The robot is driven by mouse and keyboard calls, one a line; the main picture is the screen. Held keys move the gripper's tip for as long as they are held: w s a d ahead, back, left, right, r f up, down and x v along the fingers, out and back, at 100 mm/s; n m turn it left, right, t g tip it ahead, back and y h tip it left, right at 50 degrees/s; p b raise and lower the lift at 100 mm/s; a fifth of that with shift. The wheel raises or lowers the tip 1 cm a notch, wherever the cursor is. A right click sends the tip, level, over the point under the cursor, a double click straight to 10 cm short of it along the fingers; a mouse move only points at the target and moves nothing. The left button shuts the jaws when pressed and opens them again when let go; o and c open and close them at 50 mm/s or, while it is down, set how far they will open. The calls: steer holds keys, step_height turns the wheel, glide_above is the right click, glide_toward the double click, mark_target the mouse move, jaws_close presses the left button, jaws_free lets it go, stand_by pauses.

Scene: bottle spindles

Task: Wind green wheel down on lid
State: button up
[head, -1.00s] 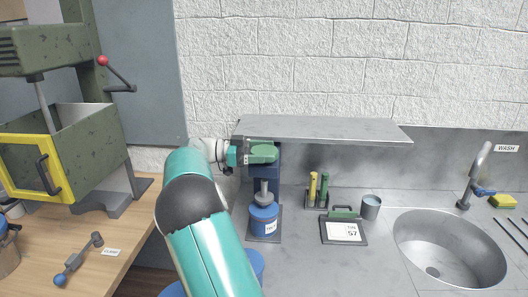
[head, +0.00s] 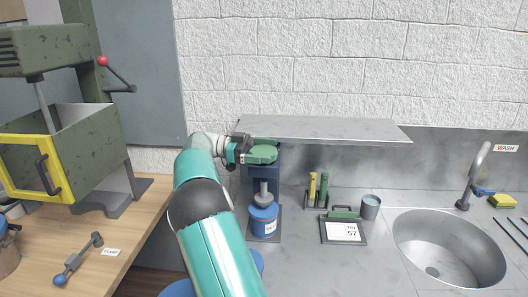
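The green wheel (head: 262,155) sits on top of a dark blue press (head: 264,175) under the grey shelf. Below it, a grey spindle foot (head: 263,196) stands over the lid of a blue jar (head: 264,221), seeming to meet it; a gap cannot be made out. My gripper (head: 245,148) is at the left edge of the wheel, with its dark fingers at or against the rim. The fingers are too small and overlapped to tell whether they are shut on it.
A grey shelf (head: 320,129) hangs just above and behind the wheel. A wooden bench (head: 120,228) is at left.

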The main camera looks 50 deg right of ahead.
mark_target(264, 150)
steer(key=shift+w+f, duration=0.1)
steer(key=shift+r, duration=0.4)
step_height(264, 150, up, 3)
steer(key=shift+a+f, duration=0.1)
steer(key=s+a+r, duration=0.9)
steer(key=s, duration=0.1)
steer(key=shift+s+r, duration=0.2)
steer(key=shift+s, duration=0.15)
